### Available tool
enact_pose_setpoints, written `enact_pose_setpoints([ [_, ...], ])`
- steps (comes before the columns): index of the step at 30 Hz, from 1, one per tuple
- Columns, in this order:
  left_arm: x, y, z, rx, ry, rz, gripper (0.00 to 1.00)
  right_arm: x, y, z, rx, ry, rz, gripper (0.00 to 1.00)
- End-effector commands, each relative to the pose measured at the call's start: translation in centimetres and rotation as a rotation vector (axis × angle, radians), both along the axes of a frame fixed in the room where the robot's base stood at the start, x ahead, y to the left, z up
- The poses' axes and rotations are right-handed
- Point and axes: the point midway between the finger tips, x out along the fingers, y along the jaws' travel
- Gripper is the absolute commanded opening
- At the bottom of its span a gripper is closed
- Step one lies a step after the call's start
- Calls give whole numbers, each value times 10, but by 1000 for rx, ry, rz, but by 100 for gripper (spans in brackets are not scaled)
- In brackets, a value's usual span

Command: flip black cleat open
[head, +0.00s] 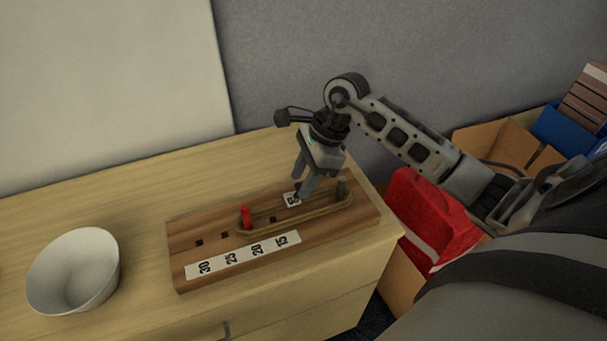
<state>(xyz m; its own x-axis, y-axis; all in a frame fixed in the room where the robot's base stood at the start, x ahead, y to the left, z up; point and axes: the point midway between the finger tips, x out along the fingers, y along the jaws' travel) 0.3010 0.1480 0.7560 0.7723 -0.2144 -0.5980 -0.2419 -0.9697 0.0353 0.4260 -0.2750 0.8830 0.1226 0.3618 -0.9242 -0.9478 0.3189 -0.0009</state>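A brown wooden board (190,270) lies on the light wooden table. A red peg (246,215) stands in it near the middle, and a dark grey-brown post (342,189) stands at its right end. A tan cord loop (300,223) runs around the peg and the post. I cannot pick out a black cleat for certain; the dark post is the closest match. My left gripper is out of view.
A number strip (243,255) marked 15 to 30 lies along the board's front. A white bowl (75,272) stands at the left. Cardboard boxes (497,141) and a red item (432,215) are beyond the table's right edge. The wall is close behind.

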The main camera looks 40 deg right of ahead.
Motion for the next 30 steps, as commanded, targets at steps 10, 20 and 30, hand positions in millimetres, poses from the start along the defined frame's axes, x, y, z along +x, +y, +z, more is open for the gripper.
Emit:
enact_pose_setpoints([
  [10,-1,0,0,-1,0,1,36,0,0,0,0,0,-1,0],
  [20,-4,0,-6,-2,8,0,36,3,1,-1,-2,1,-80,0],
  [30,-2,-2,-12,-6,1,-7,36,13,6,-2,-2,-3,-332,0],
])
